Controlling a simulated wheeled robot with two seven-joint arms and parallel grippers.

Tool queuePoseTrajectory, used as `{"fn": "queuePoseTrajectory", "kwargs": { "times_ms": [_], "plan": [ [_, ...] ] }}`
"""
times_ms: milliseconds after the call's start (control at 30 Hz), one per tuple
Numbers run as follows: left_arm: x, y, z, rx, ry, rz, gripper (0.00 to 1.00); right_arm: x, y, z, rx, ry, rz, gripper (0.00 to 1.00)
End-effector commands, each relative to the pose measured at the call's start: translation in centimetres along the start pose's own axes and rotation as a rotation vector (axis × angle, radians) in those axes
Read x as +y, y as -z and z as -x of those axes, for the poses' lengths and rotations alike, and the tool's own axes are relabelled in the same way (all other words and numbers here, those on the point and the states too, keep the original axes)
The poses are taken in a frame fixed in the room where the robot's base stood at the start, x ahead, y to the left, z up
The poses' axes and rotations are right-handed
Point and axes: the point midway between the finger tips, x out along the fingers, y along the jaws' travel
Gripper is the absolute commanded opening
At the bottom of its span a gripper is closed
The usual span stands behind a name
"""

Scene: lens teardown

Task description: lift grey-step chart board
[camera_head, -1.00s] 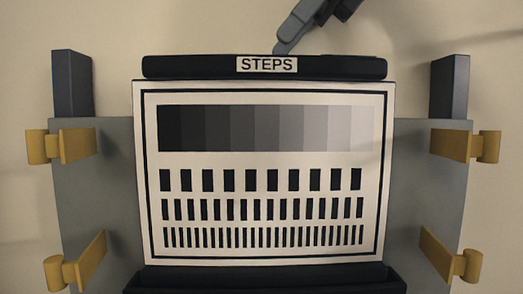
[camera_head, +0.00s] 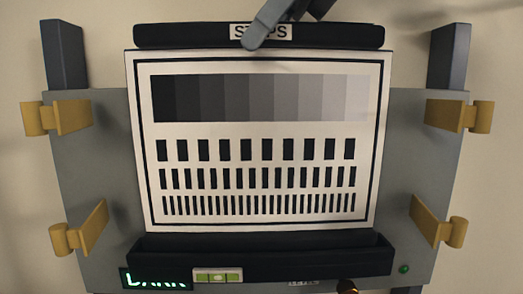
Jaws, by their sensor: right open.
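The grey-step chart board (camera_head: 258,130) is a white panel with a black border, a dark-to-light grey strip and rows of black bars. It stands upright against a grey backing plate (camera_head: 410,160). Its black top bar (camera_head: 190,36) carries a label reading STEPS, partly covered by my right gripper (camera_head: 266,24). The gripper comes in from the top, open, with one grey finger showing over the label. I cannot tell whether it touches the bar. The other finger is not clearly visible. My left gripper is not in view.
Brass clamps (camera_head: 450,115) sit at both sides of the plate. Dark posts (camera_head: 449,56) rise at its upper corners. A black ledge (camera_head: 330,256) runs below the board. Beneath are a lit dark display (camera_head: 155,279), a green level (camera_head: 218,276) and a green light (camera_head: 404,269).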

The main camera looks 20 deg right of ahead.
Motion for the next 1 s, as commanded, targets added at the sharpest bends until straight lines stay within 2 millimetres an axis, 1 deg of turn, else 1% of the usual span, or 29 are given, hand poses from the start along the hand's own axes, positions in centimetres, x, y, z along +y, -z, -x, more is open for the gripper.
{"fn": "queuePoseTrajectory", "kwargs": {
  "times_ms": [167,267,533,1000],
  "plan": [
    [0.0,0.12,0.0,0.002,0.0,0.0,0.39,0.0,0.0,-0.01,0.0,0.0,0.0,0.47],
    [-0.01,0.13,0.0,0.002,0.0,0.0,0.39,0.0,0.0,-0.01,0.0,0.0,0.0,0.35],
    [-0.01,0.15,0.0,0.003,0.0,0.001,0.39,0.0,0.0,-0.01,0.0,0.0,0.0,0.0],
    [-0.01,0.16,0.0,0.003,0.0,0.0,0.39,0.04,-0.17,0.12,0.0,0.0,0.001,0.0]
  ]
}}
